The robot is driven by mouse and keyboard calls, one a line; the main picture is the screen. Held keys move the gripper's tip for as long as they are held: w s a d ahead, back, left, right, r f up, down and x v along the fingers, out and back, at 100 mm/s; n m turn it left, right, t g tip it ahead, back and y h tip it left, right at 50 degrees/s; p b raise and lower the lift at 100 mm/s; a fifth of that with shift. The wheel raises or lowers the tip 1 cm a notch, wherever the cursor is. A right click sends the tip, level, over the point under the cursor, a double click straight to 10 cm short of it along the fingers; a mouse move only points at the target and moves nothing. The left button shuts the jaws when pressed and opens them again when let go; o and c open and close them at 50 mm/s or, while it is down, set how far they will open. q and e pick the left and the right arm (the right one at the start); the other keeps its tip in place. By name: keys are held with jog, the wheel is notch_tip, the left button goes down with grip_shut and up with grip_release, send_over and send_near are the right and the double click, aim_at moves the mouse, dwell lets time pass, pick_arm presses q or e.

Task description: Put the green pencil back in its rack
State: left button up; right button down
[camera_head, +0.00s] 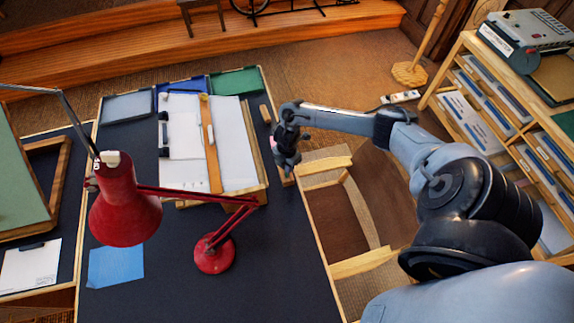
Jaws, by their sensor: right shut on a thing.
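My right gripper (286,161) points down at the right edge of the dark desk (300,265). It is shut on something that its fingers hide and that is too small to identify. I cannot make out the green pencil. Small wooden pieces show just behind the gripper (265,114) and just below it (287,180); they may be parts of the pencil rack, which my gripper partly covers. A small pinkish spot shows beside the fingers. My left gripper is out of view.
A drawing board (240,150) with paper and a wooden ruler (210,150) lies left of the gripper. A red lamp (126,205) reaches over the desk, its base (214,254) in front. A wooden chair (338,215) stands right, below my arm. The desk's front is clear.

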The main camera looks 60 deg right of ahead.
dwell(0.5)
jog(key=shift+f+b, duration=0.35)
jog(key=shift+f, duration=0.15)
jog(key=c, duration=1.1)
grip_release()
jog(key=shift+o, duration=0.2)
jog(key=shift+r, duration=0.1)
notch_tip(320, 180, up, 9)
jog(key=shift+r+p, duration=0.1)
jog(key=shift+p, duration=0.75)
jog(key=shift+r, duration=0.8)
